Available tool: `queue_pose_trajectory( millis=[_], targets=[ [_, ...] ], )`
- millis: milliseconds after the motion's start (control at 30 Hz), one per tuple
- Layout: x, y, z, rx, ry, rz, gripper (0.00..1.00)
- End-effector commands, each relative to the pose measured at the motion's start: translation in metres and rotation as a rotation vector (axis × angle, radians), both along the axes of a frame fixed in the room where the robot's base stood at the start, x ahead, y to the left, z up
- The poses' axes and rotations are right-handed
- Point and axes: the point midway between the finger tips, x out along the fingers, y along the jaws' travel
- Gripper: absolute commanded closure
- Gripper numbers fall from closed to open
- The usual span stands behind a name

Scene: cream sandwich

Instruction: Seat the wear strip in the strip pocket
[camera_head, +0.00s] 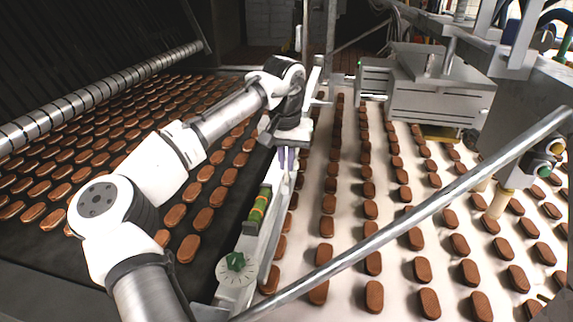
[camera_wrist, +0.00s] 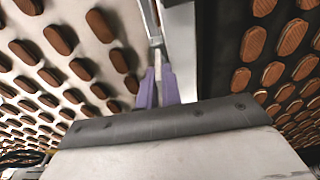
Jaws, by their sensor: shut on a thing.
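My gripper (camera_head: 287,164), with purple fingers, points down over the narrow metal rail (camera_head: 246,248) between the two belts. It also shows in the wrist view (camera_wrist: 157,76), with its fingers close together on a thin pale piece (camera_wrist: 157,58), which looks to be the wear strip. Most of that strip is hidden between the fingers, and it is hard to tell from the pale rail behind it. I cannot make out the strip pocket clearly, nor whether the strip touches the rail.
A dark belt at left and a white belt at right carry rows of brown biscuits. A slanted metal bar (camera_head: 420,214) crosses the white belt. A metal machine head (camera_head: 437,88) stands at the back right.

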Motion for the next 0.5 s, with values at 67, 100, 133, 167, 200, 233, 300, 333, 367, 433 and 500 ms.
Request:
queue_pose_trajectory(
  millis=[67,100,133,167,200,233,300,333,367,433,500],
  targets=[
    [0.000,0.001,-0.010,0.001,0.001,0.000,1.00],
    [0.000,0.001,-0.014,0.001,0.002,0.000,1.00],
    [0.000,0.001,-0.017,0.000,0.001,0.000,1.00],
    [0.000,0.000,-0.018,0.000,0.001,0.000,1.00],
    [0.000,0.000,-0.019,-0.001,0.000,0.000,1.00],
    [0.000,0.000,-0.020,-0.001,0.000,0.000,1.00],
    [0.000,0.000,-0.020,-0.001,0.000,0.000,1.00],
    [0.000,0.000,-0.020,-0.001,0.000,0.000,1.00],
    [0.000,0.000,-0.020,-0.001,0.000,0.000,1.00],
    [0.000,0.000,-0.020,-0.001,0.000,0.000,1.00],
    [0.000,0.000,-0.020,0.000,0.000,0.000,0.85]
  ],
)
